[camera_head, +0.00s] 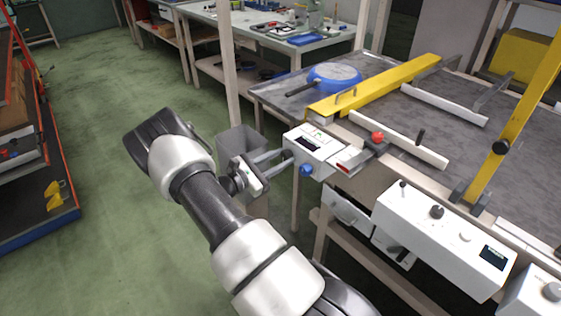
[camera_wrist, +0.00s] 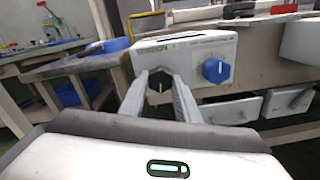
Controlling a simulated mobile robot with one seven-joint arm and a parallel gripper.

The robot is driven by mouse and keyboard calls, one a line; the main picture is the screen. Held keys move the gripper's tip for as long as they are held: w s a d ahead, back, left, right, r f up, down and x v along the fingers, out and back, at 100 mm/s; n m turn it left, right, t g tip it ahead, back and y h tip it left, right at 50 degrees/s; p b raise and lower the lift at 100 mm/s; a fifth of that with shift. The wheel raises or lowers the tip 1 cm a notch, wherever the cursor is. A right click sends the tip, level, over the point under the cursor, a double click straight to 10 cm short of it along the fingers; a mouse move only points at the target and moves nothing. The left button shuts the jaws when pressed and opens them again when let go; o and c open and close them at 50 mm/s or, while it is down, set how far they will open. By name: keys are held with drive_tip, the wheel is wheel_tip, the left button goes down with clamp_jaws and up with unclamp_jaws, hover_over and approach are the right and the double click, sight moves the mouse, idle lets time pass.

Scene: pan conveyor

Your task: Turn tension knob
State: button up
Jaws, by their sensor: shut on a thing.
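The white control box (camera_head: 318,142) is fixed at the near left corner of the conveyor table. My gripper (camera_head: 286,161) reaches the box's left-facing front. In the wrist view my gripper (camera_wrist: 160,82) has its two fingers on either side of a dark knob (camera_wrist: 159,87), shut on it. The fingers hide part of the knob. A blue knob (camera_head: 306,169) sits on the same face, right of the fingers, also clear in the wrist view (camera_wrist: 216,69).
A grey bin (camera_head: 240,143) stands behind my gripper. A blue pan (camera_head: 335,75) lies on the conveyor table by a yellow bar (camera_head: 378,86). A red knob (camera_head: 377,137) stands right of the box. Another white control panel (camera_head: 445,240) is nearer. The green floor at left is open.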

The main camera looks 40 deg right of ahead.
drive_tip(key=shift+m, duration=0.5)
drive_tip(key=o, duration=1)
drive_tip(key=shift+o, duration=0.2)
drive_tip(key=s+a+p, duration=0.1)
drive_tip(key=a+p, duration=0.1)
drive_tip(key=a, duration=1.5)
drive_tip(key=shift+a, duration=0.25)
drive_tip(key=shift+r, duration=0.1)
